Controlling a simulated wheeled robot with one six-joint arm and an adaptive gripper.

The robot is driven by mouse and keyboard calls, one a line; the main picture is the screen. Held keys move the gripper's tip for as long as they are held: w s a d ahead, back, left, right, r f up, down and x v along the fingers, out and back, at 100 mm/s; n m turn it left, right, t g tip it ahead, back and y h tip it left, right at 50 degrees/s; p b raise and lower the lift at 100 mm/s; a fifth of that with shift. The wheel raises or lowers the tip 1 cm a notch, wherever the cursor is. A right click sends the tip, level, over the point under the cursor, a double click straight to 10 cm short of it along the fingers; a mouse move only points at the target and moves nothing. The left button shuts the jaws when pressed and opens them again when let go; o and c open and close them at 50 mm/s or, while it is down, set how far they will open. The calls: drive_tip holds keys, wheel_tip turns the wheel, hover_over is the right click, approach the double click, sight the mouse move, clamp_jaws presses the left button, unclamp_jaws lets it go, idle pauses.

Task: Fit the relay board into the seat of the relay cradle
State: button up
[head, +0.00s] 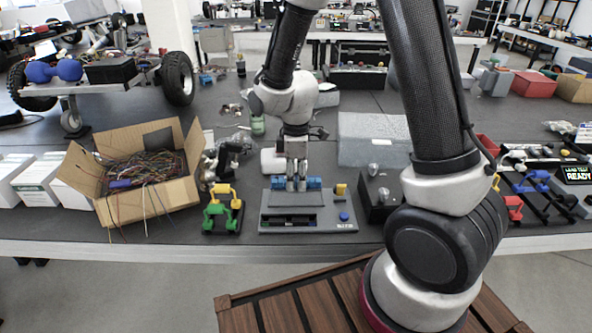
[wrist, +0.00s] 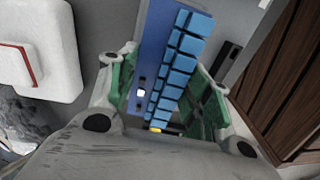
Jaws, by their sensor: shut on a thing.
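The relay board (wrist: 178,60) is a blue strip with a row of lighter blue blocks. In the wrist view it lies between the two green-padded fingers of my gripper (wrist: 163,82). In the head view my gripper (head: 297,184) points down, and blue blocks of the board (head: 314,183) show on both sides of its fingers. The relay cradle (head: 267,214) is a grey housing with a dark recess in its front half. The board appears over the cradle's back part, behind the recess; whether it touches the cradle I cannot tell. The fingers hide the board's middle.
A yellow block (head: 341,189) and a blue button (head: 344,216) are on the cradle's right side. A green and yellow fixture (head: 222,210) stands close left, with an open box of wires (head: 145,180) beyond. A dark box (head: 377,196) stands close right.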

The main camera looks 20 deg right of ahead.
sight(296, 177)
drive_tip(key=shift+f, duration=1.6)
drive_tip(key=shift+f, duration=0.85)
drive_tip(key=o, duration=1.3)
drive_tip(key=shift+c, duration=0.2)
drive_tip(key=shift+r, duration=0.15)
wheel_tip(296, 177, up, 12)
drive_tip(key=shift+f, duration=0.1)
